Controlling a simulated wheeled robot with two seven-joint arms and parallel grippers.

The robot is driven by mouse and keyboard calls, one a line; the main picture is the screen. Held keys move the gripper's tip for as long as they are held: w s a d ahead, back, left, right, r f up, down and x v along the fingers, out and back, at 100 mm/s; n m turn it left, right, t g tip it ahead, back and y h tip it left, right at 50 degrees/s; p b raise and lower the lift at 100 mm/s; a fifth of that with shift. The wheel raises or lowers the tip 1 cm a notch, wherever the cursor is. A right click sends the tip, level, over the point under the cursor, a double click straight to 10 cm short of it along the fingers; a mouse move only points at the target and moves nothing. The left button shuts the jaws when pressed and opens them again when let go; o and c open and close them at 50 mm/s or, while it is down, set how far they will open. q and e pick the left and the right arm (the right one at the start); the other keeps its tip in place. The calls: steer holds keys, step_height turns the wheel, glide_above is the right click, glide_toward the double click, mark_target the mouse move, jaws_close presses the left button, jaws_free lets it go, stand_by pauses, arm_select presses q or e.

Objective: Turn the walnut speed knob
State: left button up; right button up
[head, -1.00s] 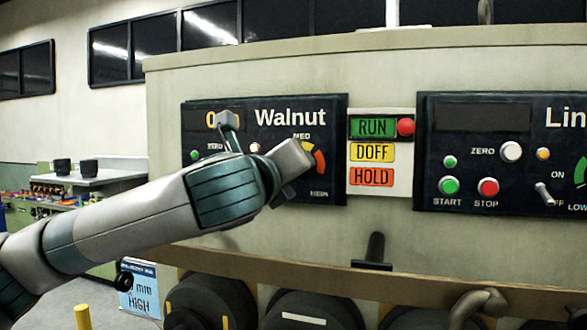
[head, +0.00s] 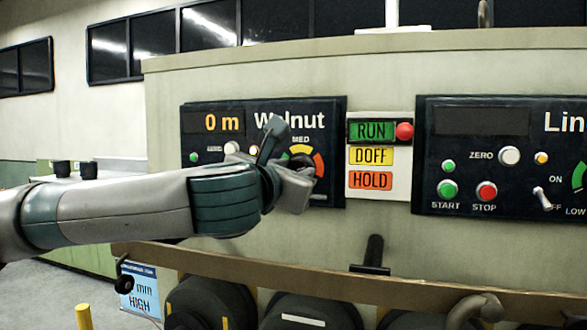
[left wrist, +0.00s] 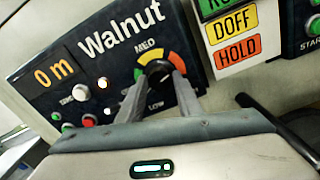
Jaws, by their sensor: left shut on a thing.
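The walnut speed knob (head: 303,159) is dark and round, in the middle of a green, yellow and red dial on the Walnut panel (head: 326,112). It also shows in the left wrist view (left wrist: 159,70), between the fingertips. My left gripper (head: 288,165) is at the dial, shut on the knob, with one finger on each side of it. The gripper also shows in the left wrist view (left wrist: 160,78). In the head view the hand covers the lower left of the dial. The knob's pointer is too small to read surely. My right gripper is not in view.
The Walnut display (head: 220,122) reads 0 m. Right of the panel is a RUN, DOFF and HOLD sign (head: 371,156) with a red button (head: 404,131). The Linen-side panel (head: 480,190) is farther right. A wooden rail (head: 340,282) and dark spools (head: 305,312) are below.

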arm_select(q)
steer(key=shift+f+m, duration=0.3)
steer(key=shift+m, duration=0.3)
steer(key=o, duration=1)
steer(key=shift+o, duration=0.2)
steer(key=shift+r, duration=0.1)
steer(key=b+v, duration=0.7)
steer(key=v, duration=1)
steer(key=shift+s, duration=0.2)
